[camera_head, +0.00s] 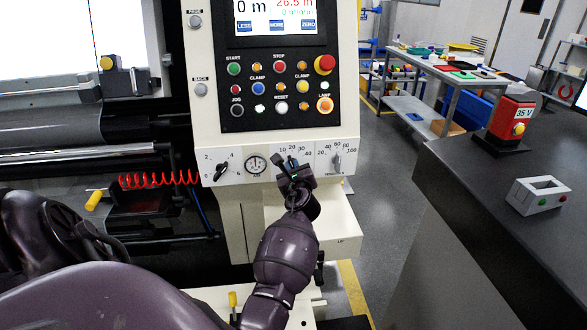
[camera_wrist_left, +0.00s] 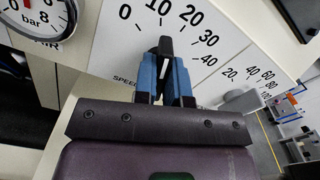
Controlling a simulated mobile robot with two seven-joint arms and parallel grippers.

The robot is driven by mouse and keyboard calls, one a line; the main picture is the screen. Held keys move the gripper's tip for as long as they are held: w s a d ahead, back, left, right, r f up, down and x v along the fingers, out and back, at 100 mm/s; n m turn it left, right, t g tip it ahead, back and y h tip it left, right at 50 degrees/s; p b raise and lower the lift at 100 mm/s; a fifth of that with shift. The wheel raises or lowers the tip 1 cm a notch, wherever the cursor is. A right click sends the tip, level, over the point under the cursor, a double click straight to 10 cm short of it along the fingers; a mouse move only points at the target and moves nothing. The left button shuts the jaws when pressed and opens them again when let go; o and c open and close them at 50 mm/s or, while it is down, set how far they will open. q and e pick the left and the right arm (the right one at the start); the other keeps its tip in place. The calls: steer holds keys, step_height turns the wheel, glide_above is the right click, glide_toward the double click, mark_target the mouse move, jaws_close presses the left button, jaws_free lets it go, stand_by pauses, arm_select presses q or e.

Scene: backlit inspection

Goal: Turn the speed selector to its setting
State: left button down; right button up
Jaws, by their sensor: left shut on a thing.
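The speed selector is a black knob (camera_wrist_left: 165,46) with a white line, on a pale panel with a scale from 0 to 40 (camera_wrist_left: 207,38). In the left wrist view the knob points up, roughly between 10 and 20. In the head view its scale (camera_head: 292,148) shows, but the knob is mostly hidden by my gripper. My left gripper (camera_head: 292,166) is at the selector, its blue-padded fingers (camera_wrist_left: 166,76) shut on the knob from both sides. The lower part of the knob is hidden between the fingers. My right gripper is not in view.
A pressure gauge (camera_head: 256,164) and another black knob (camera_head: 222,171) are left of the selector. A grey knob (camera_head: 337,161) with a 20 to 100 scale is right of it. The button panel (camera_head: 277,115) is above. A dark worktop (camera_head: 465,180) stands at right.

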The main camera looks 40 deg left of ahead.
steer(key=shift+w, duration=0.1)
arm_select(q)
steer(key=shift+f+n, duration=0.1)
steer(key=shift+n, duration=0.7)
steer(key=shift+n+b, duration=0.45)
steer(key=shift+n, duration=0.25)
steer(key=n+b, duration=0.1)
steer(key=n, duration=0.3)
steer(key=shift+n, duration=0.3)
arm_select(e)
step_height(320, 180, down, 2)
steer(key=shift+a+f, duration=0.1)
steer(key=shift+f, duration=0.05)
